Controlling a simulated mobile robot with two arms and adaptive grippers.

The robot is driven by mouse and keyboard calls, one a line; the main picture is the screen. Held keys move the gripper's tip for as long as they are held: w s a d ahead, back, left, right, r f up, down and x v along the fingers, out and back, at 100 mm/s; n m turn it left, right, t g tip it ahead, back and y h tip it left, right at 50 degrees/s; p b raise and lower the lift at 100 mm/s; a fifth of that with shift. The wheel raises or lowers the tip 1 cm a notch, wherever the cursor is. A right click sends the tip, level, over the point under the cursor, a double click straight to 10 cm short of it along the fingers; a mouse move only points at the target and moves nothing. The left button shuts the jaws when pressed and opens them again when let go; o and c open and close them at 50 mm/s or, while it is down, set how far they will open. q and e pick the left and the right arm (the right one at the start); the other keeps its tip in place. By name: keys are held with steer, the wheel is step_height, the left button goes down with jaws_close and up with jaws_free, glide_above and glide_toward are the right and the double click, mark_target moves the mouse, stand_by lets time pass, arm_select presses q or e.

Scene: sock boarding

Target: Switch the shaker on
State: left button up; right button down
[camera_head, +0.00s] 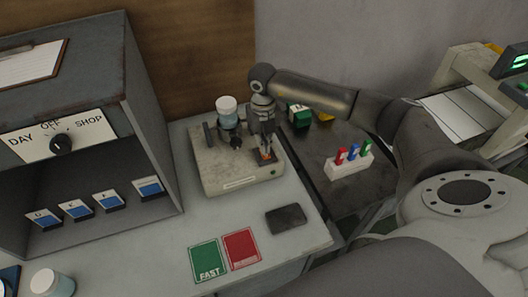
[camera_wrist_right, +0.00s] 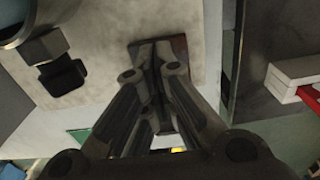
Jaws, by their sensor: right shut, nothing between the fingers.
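The shaker (camera_head: 215,178) is a worn beige box on the grey table, with a white-capped jar (camera_head: 227,112) held at its back. Its top also shows in the wrist view (camera_wrist_right: 110,30). A small orange-red switch (camera_head: 266,155) sits at the right of its top. My right gripper (camera_head: 266,150) is shut and empty, pointing down over the switch. In the wrist view my right fingertips (camera_wrist_right: 158,50) are together over a dark patch with a reddish edge and hide most of it. I cannot tell whether they touch it. My left gripper is not in view.
A cabinet with a dial (camera_head: 61,144) stands at the left. A green FAST card (camera_head: 207,260), a red card (camera_head: 241,249) and a dark pad (camera_head: 286,219) lie in front of the shaker. A white rack (camera_head: 346,170) with coloured pieces stands on the dark table to the right.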

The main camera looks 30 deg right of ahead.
steer(key=shift+s+f+b, duration=0.1)
steer(key=shift+f+b, duration=0.25)
steer(key=shift+f, duration=0.1)
steer(key=shift+r, duration=0.15)
